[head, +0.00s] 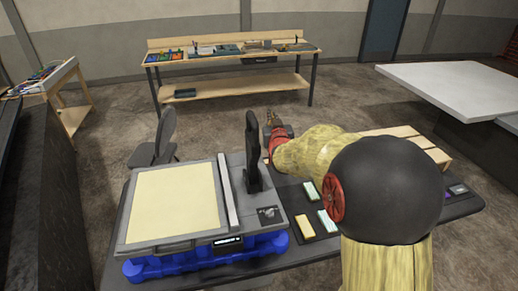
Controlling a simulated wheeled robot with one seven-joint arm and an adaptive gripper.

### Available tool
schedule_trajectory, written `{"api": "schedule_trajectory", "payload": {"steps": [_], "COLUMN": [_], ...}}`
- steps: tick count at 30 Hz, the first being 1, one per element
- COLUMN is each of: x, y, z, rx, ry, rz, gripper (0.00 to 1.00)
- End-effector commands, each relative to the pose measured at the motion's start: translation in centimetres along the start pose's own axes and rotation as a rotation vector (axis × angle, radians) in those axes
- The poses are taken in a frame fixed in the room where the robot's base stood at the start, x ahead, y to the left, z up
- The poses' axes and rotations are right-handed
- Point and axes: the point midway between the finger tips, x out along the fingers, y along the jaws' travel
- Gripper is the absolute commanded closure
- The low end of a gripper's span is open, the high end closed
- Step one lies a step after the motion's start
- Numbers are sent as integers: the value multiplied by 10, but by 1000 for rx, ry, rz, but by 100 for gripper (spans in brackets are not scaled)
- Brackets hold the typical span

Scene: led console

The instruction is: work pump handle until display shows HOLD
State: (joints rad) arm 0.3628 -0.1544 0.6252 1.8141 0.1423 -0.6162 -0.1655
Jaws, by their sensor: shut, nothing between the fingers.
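The pump handle (252,150) appears to be the black upright lever on the right part of the grey console (236,208). It stands nearly vertical. A small dark display (228,241) with faint light marks is on the console's front edge; its text is too small to read. My gripper (271,118) is shut and empty, just right of the handle in the picture, partly hidden behind my own arm. I cannot tell whether it touches the handle.
A cream panel (172,203) fills the console's left side, above a blue base (165,268). Small coloured blocks (304,226) lie on the dark table right of the console. A wooden crate (412,140) stands behind my arm. A black chair (158,140) is behind the table.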

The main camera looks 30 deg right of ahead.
Motion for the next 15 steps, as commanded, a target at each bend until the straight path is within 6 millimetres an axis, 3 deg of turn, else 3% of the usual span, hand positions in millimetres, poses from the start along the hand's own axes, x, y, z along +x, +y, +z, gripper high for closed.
{"api": "schedule_trajectory", "payload": {"steps": [1, 6, 15], "x": [-6, -28, -74], "y": [5, 12, 10], "z": [11, 22, 54], "rx": [1, 8, 22], "ry": [22, 87, 167], "rz": [-8, -57, -176], "gripper": [100, 100, 100]}}
